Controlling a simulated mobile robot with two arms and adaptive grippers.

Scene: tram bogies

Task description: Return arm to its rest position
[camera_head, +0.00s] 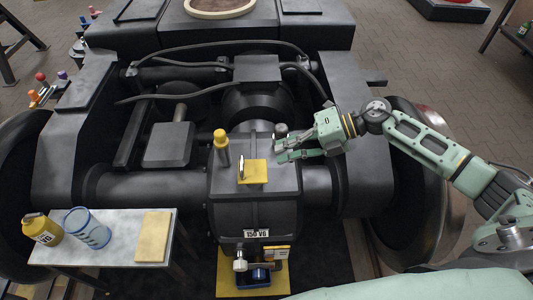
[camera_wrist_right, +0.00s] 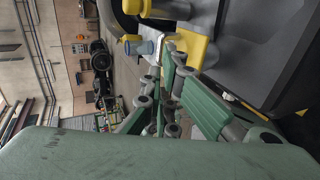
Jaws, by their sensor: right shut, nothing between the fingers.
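My right arm (camera_head: 428,145) reaches in from the right side of the head view, bent at the elbow over the dark bogie (camera_head: 330,180). My right gripper (camera_head: 280,148) is shut and empty, just above the central housing (camera_head: 285,183). It points left, near a short dark cylindrical part (camera_head: 281,130). My left gripper is not in view.
On the housing are a yellow-capped cylinder (camera_head: 221,147) and a yellow plate (camera_head: 254,173). A side table (camera_head: 105,225) holds a yellow bottle (camera_head: 43,230), a blue-rimmed container (camera_head: 87,229) and a yellow pad (camera_head: 153,238). A wheel (camera_head: 412,220) stands below my right arm.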

